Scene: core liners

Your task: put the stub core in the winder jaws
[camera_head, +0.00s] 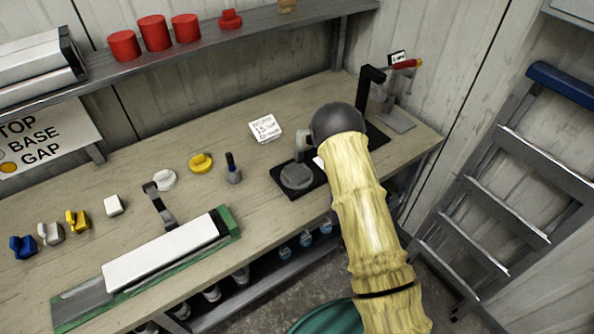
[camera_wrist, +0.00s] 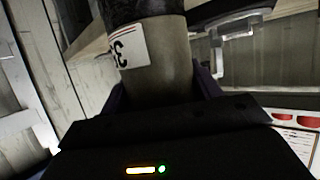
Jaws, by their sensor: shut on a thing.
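The stub core (camera_wrist: 170,62) is a grey-brown cylinder with a dark upper end and a white label with partly readable print. In the wrist view my gripper (camera_wrist: 150,88) is shut on it, one dark finger on each side. In the head view my yellow-sleeved arm and dark round wrist hide most of the gripper and core. A black post (camera_head: 368,88) on a dark base stands beyond my wrist. A grey bracket hangs under a black part in the wrist view (camera_wrist: 240,42). I cannot tell which part is the winder jaws.
A black plate with a grey disc (camera_head: 297,177) lies left of my wrist. A red-handled stand (camera_head: 404,66) is behind it. A white card (camera_head: 265,129), yellow piece (camera_head: 201,163) and long white roll (camera_head: 160,252) lie on the bench. A ladder (camera_head: 510,190) stands right.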

